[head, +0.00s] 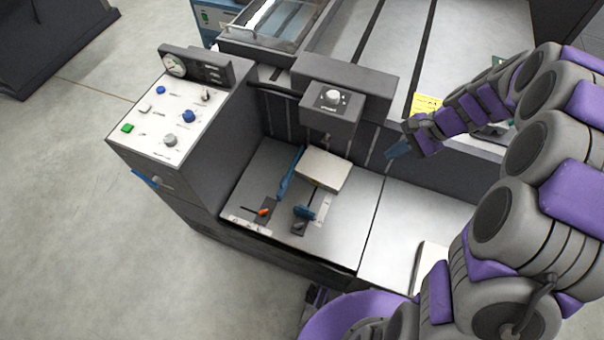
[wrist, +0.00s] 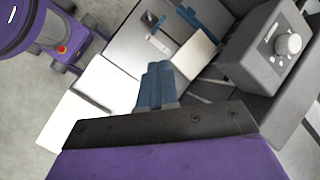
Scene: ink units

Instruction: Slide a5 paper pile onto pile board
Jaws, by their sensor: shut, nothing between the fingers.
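In the wrist view the pile (wrist: 190,52) shows just beyond my fingertips. A second white, flat paper-like block (head: 430,260) is partly hidden behind my arm; in the wrist view it is the white block (wrist: 72,122) at left. I cannot tell which metal surface is the pile board. My gripper (head: 392,153) is shut and empty, its blue fingers (wrist: 157,68) together, to the right of the cream pile and apart from it.
The control panel (head: 165,118) with knobs and a gauge stands left. The knob box (head: 331,100) overhangs the pile's back edge. Blue guides (head: 290,175) and an orange-tipped lever (head: 263,211) stand on the plate. A bare metal surface (head: 405,215) lies right of the plate.

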